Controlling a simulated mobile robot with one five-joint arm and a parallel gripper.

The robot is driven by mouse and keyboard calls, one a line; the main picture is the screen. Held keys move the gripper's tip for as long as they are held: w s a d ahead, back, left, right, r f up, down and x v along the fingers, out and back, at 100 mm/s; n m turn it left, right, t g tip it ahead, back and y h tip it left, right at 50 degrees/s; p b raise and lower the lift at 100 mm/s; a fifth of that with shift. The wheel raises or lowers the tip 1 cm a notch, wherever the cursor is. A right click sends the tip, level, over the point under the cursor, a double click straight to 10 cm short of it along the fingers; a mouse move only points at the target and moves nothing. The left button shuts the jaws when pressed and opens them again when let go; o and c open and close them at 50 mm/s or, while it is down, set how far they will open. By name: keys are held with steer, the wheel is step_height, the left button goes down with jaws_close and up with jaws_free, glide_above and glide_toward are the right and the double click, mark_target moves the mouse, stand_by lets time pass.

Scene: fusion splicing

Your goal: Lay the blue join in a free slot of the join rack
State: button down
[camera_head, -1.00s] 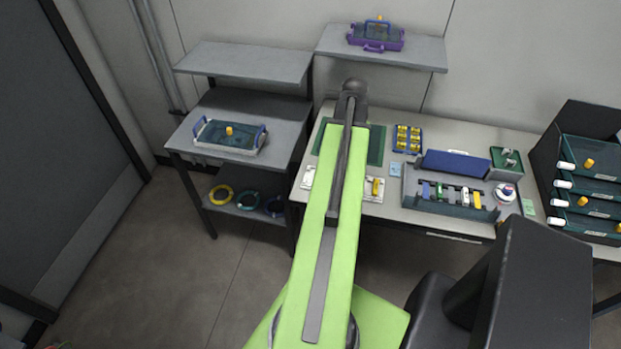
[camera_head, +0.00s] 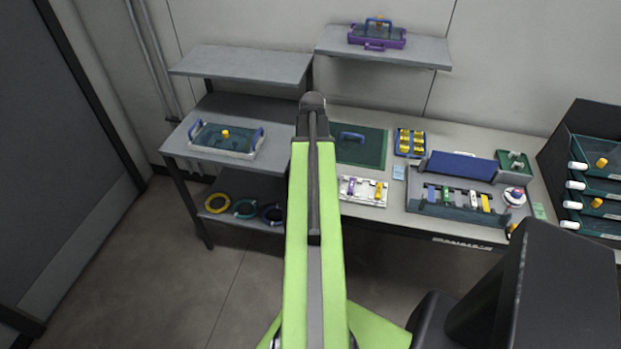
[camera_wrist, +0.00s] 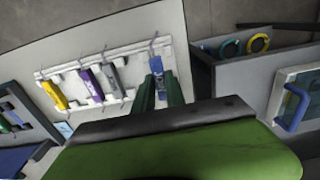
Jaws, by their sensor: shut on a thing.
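My gripper (camera_wrist: 159,88) is shut on the blue join (camera_wrist: 156,66) in the wrist view. Thin fibre ends stick out from the join. It is over or near the right end of a white slotted rack (camera_wrist: 78,66). I cannot tell whether it touches the rack. The rack holds a yellow join (camera_wrist: 55,95), a purple join (camera_wrist: 91,84) and a grey join (camera_wrist: 114,73). In the head view the rack's right part (camera_head: 362,199) shows beside my arm. My arm hides its left part, the gripper and the blue join there.
A grey tray (camera_head: 418,208) with several coloured pieces and a blue block (camera_head: 460,167) stands to the right on the bench. A green mat (camera_head: 370,150) lies behind the rack. A shelf unit (camera_head: 200,152) stands left, with cable coils below. Dark stacked drawers (camera_head: 600,165) stand far right.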

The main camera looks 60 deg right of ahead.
step_height(320, 180, down, 4)
steer(key=b, duration=0.3)
steer(key=shift+f, duration=0.1)
steer(key=shift+r, duration=0.25)
steer(key=shift+f, duration=0.2)
steer(key=c, duration=1.4)
jaws_free()
steer(key=shift+r, duration=0.1)
step_height(320, 180, up, 12)
steer(key=p, duration=1.2)
steer(key=shift+r, duration=0.2)
steer(key=shift+f, duration=0.1)
